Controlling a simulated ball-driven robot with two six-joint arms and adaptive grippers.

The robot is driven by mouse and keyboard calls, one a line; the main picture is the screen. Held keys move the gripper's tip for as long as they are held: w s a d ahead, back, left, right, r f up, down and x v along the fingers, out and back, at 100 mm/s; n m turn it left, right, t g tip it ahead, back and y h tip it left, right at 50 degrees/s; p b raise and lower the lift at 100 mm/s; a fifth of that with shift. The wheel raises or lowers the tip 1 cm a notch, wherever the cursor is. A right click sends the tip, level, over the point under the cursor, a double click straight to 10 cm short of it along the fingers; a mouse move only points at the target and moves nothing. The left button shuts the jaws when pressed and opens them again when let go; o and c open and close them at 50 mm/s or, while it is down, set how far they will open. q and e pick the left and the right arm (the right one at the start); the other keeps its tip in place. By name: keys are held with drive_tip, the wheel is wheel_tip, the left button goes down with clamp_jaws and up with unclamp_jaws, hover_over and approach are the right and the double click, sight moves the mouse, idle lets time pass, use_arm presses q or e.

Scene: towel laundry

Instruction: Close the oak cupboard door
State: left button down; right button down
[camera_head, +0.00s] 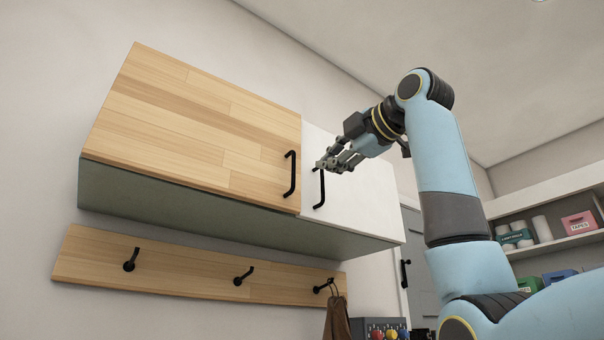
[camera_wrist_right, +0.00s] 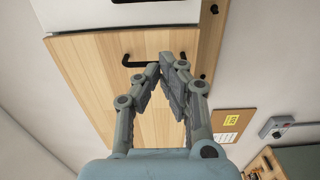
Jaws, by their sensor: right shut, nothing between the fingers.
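The oak cupboard door (camera_head: 195,120) covers the left part of the wall cupboard in the head view, with a black bar handle (camera_head: 290,174) near its right edge. Its right edge meets the white door; I cannot tell whether a small gap remains. My right gripper (camera_head: 322,166) is in front of the white door, just right of the oak door's handle. In the wrist view the right gripper (camera_wrist_right: 168,64) is shut and empty, its tips in front of the oak door (camera_wrist_right: 95,85) beside its handle (camera_wrist_right: 136,63). My left gripper is not in view.
The white door (camera_head: 365,190) with its own black handle (camera_head: 320,188) adjoins on the right. Below the cupboard is a wooden rail (camera_head: 185,272) with black hooks and a hanging brown item (camera_head: 337,318). Shelves (camera_head: 555,242) with boxes stand at the right.

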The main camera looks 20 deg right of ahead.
sight(297, 183)
drive_tip(key=p+x, duration=0.3)
drive_tip(key=x, duration=0.5)
drive_tip(key=shift+w+a+p, duration=0.25)
drive_tip(key=shift+w+p, duration=0.2)
drive_tip(key=shift+w, duration=0.2)
